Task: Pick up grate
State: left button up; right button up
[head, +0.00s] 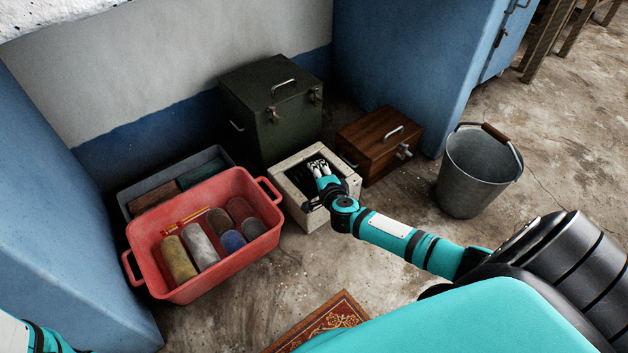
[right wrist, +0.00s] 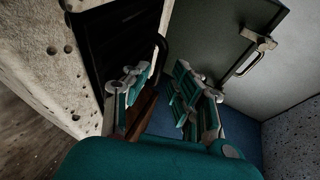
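The grate (right wrist: 113,45) appears as a dark slatted panel set in the pale pitted block in the right wrist view. A dark curved handle (right wrist: 163,50) stands out at its right side. In the head view the block (head: 340,208) sits on the floor, and its dark inside is partly covered by my gripper. My right gripper (head: 318,165) is over the block's opening. In the right wrist view its two fingers (right wrist: 160,78) are spread apart, with no object seen held between them; the handle is just beyond the fingertips. My left gripper is out of view.
A green metal box (head: 268,125) stands behind the block and a wooden box (head: 385,160) to its right. A red tub (head: 165,255) with several cylinders is at left, before a grey tray (head: 125,195). A metal bucket (head: 470,180) is at right.

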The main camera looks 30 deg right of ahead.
jog(key=shift+b+x, duration=0.35)
jog(key=shift+x, duration=0.75)
jog(key=shift+s, duration=0.1)
grip_shut()
jog(key=shift+r, duration=0.1)
